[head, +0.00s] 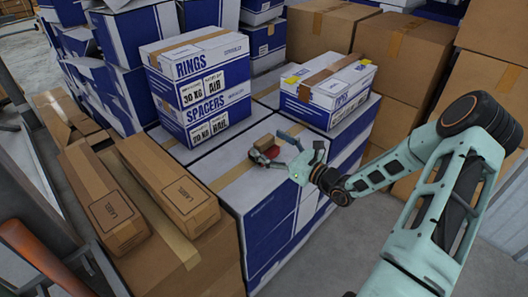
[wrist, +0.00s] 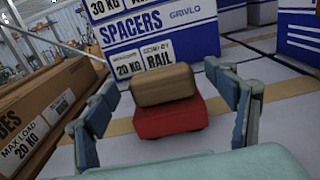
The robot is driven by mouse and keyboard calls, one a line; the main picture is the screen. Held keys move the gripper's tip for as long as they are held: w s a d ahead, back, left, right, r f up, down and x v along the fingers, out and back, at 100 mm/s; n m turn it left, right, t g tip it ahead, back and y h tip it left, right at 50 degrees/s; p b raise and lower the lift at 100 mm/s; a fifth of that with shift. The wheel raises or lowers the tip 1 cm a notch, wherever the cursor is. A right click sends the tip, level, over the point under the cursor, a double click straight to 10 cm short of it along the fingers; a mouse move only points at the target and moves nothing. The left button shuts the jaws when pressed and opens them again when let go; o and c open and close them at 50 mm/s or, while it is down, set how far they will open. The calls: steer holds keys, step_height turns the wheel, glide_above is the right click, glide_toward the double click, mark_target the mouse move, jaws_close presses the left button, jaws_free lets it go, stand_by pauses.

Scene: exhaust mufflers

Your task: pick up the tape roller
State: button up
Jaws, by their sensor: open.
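The tape roller (wrist: 168,118) appears as a red block with a brown part on top, in the middle of the wrist view. In the head view the tape roller (head: 266,149) is small, on top of a white and blue carton (head: 232,172). My gripper (head: 274,149) is low over that carton top, reaching in from the right. In the wrist view its open fingers (wrist: 160,82) stand on either side of the tape roller, with gaps visible on both sides.
Stacked RINGS and SPACERS cartons (head: 200,90) stand just beyond the roller. Another white and blue box (head: 326,90) stands to the right of them. Brown cartons (head: 150,185) are at left, and brown stacks (head: 405,50) are at the back right.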

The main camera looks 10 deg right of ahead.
steer(key=shift+x, duration=1.2)
steer(key=c, duration=1.4)
steer(key=shift+c, duration=0.2)
steer(key=shift+r, duration=0.55)
step_height(320, 180, up, 2)
steer(key=shift+r+p, duration=0.25)
steer(key=shift+p, duration=0.4)
steer(key=s+d+r+p, duration=0.3)
steer(key=s+d+r, duration=0.55)
steer(key=s, duration=0.25)
steer(key=s+a+n+g+y, duration=0.1)
steer(key=a+n+g+y, duration=0.2)
steer(key=a, duration=0.4)
steer(key=shift+s+a+f+n+g+y, duration=0.35)
steer(key=shift+a+n+g+y, duration=0.05)
steer(key=shift+g+y, duration=0.2)
